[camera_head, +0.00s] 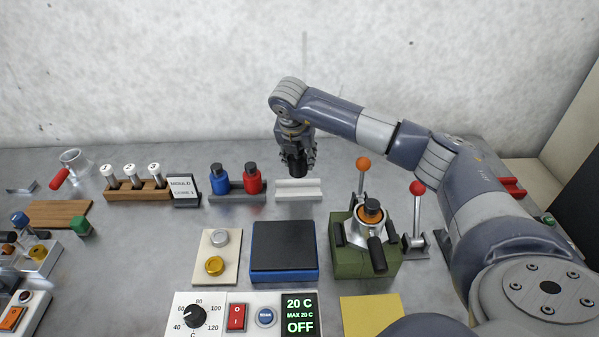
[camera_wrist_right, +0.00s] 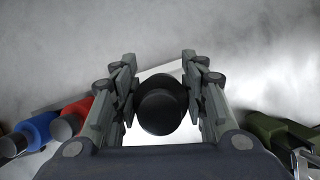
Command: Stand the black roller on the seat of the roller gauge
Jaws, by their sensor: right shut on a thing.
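The black roller (camera_head: 298,167) is upright in my right gripper (camera_head: 296,155). Its dark round end (camera_wrist_right: 162,108) shows between the two fingers in the right wrist view, and the gripper (camera_wrist_right: 160,95) is shut on it. The roller is over the white grooved block (camera_head: 298,190), which also shows behind it in the wrist view (camera_wrist_right: 162,70). I cannot tell whether the roller touches the block. No part is clearly labelled as the roller gauge; the green fixture (camera_head: 352,264) with a metal cup and black handle stands nearer, to the right. My left gripper is out of view.
A blue bottle (camera_head: 219,181) and a red bottle (camera_head: 252,180) stand just left of the block. A dark-topped blue box (camera_head: 284,248) lies in front. Levers with orange (camera_head: 363,163) and red (camera_head: 417,188) knobs stand to the right.

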